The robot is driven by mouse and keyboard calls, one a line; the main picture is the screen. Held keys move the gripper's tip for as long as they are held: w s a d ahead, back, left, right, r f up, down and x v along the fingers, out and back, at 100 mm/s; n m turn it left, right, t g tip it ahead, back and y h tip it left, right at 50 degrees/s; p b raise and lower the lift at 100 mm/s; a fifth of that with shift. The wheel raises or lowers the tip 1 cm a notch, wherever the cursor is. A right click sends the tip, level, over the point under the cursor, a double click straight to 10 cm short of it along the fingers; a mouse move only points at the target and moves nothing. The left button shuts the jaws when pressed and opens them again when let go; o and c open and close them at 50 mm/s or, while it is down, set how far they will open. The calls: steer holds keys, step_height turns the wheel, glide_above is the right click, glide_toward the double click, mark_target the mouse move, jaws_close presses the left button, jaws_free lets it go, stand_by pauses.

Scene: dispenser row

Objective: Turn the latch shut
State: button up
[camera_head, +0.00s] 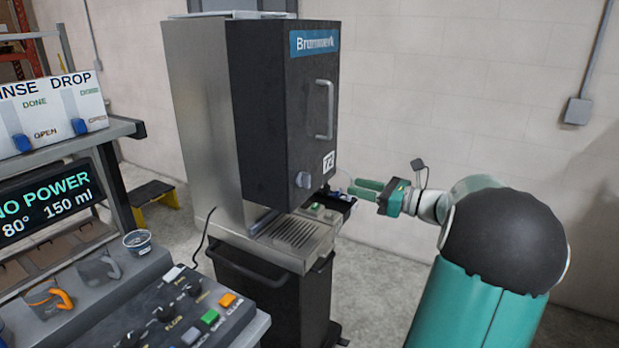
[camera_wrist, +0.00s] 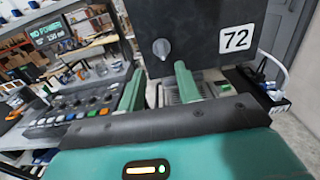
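The latch is a small grey knob (camera_head: 303,180) low on the black front of the dispenser (camera_head: 262,110). In the wrist view the latch (camera_wrist: 162,48) sits above the gap between my fingers, its raised grip roughly upright. My gripper (camera_head: 362,188) is to the right of the latch in the head view, apart from it. In the wrist view my gripper (camera_wrist: 160,88) is open, with two green fingers spread and nothing between them. The black front has a vertical handle (camera_head: 324,110) and a "72" label (camera_wrist: 236,39). Whether the front is fully closed is hard to tell.
A drip grate (camera_head: 292,232) lies below the latch, with a small black tray (camera_head: 338,206) beside it. A control panel (camera_head: 185,310) with knobs and buttons stands at the left front. The floor to the right of the dispenser is clear near the wall.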

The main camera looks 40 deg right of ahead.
mark_target(310, 175)
steer(key=x, duration=1.3)
steer(key=shift+c, duration=0.4)
jaws_close()
